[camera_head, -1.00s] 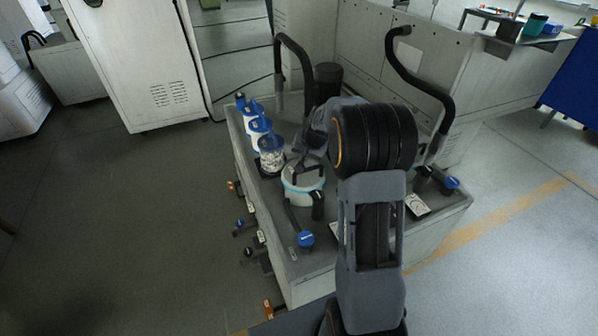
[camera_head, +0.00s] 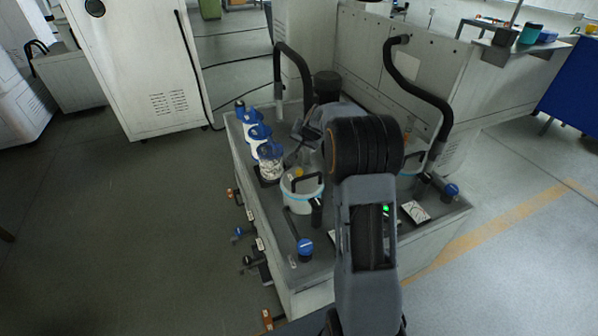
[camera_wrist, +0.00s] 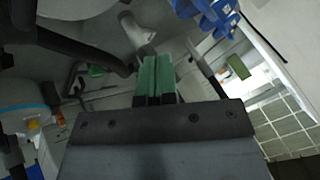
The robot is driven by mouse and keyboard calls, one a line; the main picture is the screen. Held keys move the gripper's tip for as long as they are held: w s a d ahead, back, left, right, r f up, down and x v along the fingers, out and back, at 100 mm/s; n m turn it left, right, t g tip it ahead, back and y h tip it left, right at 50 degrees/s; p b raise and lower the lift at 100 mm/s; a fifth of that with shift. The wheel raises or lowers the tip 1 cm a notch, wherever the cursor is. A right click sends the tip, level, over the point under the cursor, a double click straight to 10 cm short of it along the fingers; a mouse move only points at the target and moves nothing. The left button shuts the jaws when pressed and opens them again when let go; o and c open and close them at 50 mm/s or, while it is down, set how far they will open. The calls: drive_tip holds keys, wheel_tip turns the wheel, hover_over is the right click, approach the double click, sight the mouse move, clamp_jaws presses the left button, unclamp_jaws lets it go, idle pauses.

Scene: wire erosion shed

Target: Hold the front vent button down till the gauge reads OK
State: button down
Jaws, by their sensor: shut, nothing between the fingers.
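My gripper shows in the wrist view with its two green fingers (camera_wrist: 156,80) pressed together and nothing between them. In the head view, my arm's dark links hide the fingertips. A white pot (camera_head: 302,194) with a blue band and black handle stands on the bench top, left of my arm. A second similar pot (camera_head: 406,182) is partly hidden behind the arm. White gauge-like plates lie at the bench's front right (camera_head: 416,212) and beside my arm (camera_head: 333,238). Their readings are too small to tell. A small green light (camera_head: 386,209) glows beside the arm. I cannot make out which part is the front vent button.
Blue-lidded canisters (camera_head: 259,132) stand along the bench's left edge. Curved black hoses (camera_head: 305,72) (camera_head: 437,90) rise at the back. Blue-ended levers stand at the front (camera_head: 304,247) and right (camera_head: 451,190). The floor to the left is clear.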

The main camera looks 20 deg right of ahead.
sight(300, 170)
drive_tip(key=shift+f+b, duration=3.35)
drive_tip(key=shift+f, duration=1.05)
drive_tip(key=shift+f+b, duration=0.2)
drive_tip(key=shift+b, duration=0.1)
drive_tip(key=shift+f, duration=0.2)
drive_tip(key=shift+f+b, duration=0.15)
drive_tip(key=shift+b, duration=0.25)
